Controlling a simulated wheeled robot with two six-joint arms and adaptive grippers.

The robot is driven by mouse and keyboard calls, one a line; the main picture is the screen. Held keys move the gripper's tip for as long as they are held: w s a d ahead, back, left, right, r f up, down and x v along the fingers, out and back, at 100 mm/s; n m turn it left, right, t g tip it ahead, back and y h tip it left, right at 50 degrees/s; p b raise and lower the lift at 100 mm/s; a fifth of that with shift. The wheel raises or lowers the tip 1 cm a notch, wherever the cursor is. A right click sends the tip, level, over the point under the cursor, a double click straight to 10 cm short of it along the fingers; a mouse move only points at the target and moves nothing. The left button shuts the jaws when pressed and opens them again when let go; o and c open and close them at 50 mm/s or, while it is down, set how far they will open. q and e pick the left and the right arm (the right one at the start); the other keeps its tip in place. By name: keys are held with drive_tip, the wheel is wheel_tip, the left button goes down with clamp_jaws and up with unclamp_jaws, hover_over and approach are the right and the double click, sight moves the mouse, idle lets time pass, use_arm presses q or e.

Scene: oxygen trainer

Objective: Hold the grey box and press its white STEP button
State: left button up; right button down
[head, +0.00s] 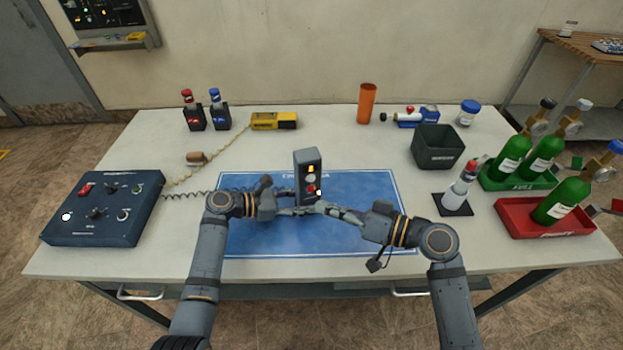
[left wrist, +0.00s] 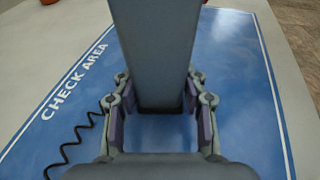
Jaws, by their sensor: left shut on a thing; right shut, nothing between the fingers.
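The grey box (head: 307,160) stands upright over the blue mat in the head view, its face with small coloured and white spots towards me. I cannot tell which white spot is the STEP button. My left gripper (head: 291,208) is shut on the lower part of the box. In the left wrist view the box (left wrist: 158,50) sits between the fingers of the left gripper (left wrist: 160,108). My right gripper (head: 322,208) is shut and empty, its fingertips close to the lower front of the box. I cannot tell whether they touch it.
The blue CHECK AREA mat (head: 300,240) lies under both grippers. A coiled cord (head: 190,194) runs from the dark blue panel (head: 100,207) towards the box. Green bottles stand in a green tray (head: 495,183) and a red tray (head: 545,228) at right. A black bin (head: 437,148) stands behind.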

use_arm(q)
drive_tip(key=o, duration=1)
drive_tip(key=shift+c, duration=0.2)
